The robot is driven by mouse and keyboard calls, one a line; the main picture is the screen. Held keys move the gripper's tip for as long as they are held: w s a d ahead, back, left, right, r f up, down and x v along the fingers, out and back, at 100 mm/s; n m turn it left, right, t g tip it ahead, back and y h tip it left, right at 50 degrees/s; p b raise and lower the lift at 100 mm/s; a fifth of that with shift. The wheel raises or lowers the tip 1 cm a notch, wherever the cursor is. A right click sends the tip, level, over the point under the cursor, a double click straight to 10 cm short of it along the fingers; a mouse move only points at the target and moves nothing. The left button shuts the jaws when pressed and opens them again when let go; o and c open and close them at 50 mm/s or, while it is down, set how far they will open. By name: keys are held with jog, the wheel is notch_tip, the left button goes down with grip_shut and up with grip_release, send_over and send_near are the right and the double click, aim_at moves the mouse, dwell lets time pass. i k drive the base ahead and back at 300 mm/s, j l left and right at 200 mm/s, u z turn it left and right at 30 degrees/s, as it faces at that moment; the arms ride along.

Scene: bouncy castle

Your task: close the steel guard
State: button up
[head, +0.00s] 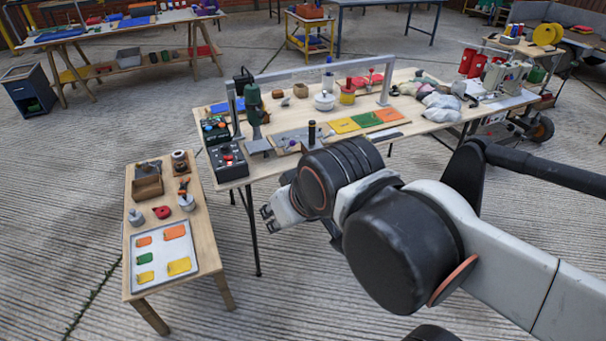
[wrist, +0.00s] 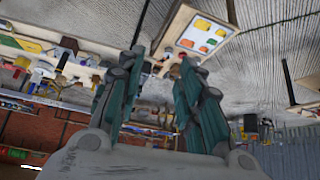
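A grey metal U-shaped frame (head: 310,71), which looks like the steel guard, stands upright over the work table (head: 425,121) in the head view. Its crossbar runs above the table and its legs come down at the left end and near the back right. I cannot tell how it is hinged. My gripper (head: 268,213) is in front of the table's near left edge, apart from the frame. In the wrist view my gripper (wrist: 162,60) has its two fingers spread with nothing between them. I cannot make out the frame in the wrist view.
A green press (head: 254,106), a black control box (head: 228,157) and coloured sheets (head: 366,120) are on the work table. A small side table (head: 206,235) with a white tray (head: 187,277) stands at left.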

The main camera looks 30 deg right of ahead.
aim_at(266, 155)
jog(key=k+l+z, duration=0.15)
jog(key=k, duration=0.5)
jog(key=k+l+z, duration=0.1)
jog(key=k, duration=0.5)
jog(key=i+j+u, duration=0.1)
jog(key=i+j, duration=0.2)
jog(key=i+j+u, duration=0.15)
jog(key=i, duration=0.3)
jog(key=i+j+u, duration=0.1)
jog(key=i+j, duration=0.2)
jog(key=i+j+u, duration=0.1)
jog(key=i, duration=0.4)
jog(key=j, duration=0.1)
